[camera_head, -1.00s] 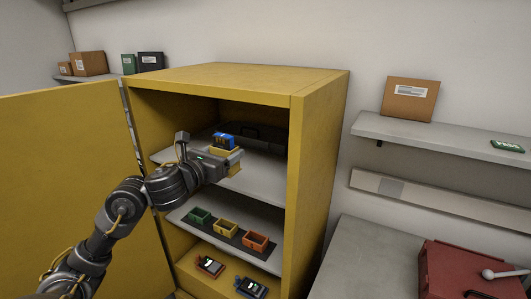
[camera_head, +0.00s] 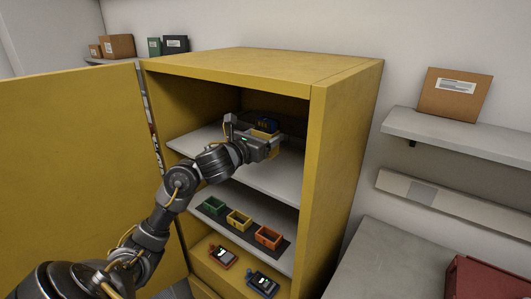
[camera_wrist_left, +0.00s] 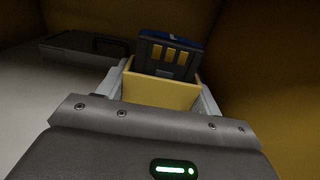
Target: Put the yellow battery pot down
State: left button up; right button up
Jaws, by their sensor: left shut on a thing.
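My left gripper (camera_head: 268,143) is inside the open yellow cabinet, at the upper grey shelf (camera_head: 262,174). It is shut on a yellow pot (camera_wrist_left: 160,92), whose yellow wall shows between the fingers in the left wrist view. A blue and dark battery (camera_wrist_left: 168,56) with yellow marks stands in the pot and sticks up above its rim. In the head view the battery (camera_head: 266,125) shows just above the gripper. The pot looks upright. Whether its bottom touches the shelf is hidden. My right gripper is not in view.
A dark case (camera_wrist_left: 85,46) lies deeper on the upper shelf. The cabinet's right wall (camera_head: 338,170) and open door (camera_head: 75,170) flank my arm. The front of the upper shelf is clear.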

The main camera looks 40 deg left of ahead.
pick_arm(q)
notch_tip(320, 180, down, 4)
jog(key=b, duration=0.3)
jog(key=shift+f, duration=0.4)
jog(key=shift+w, duration=0.3)
jog(key=shift+f, duration=0.1)
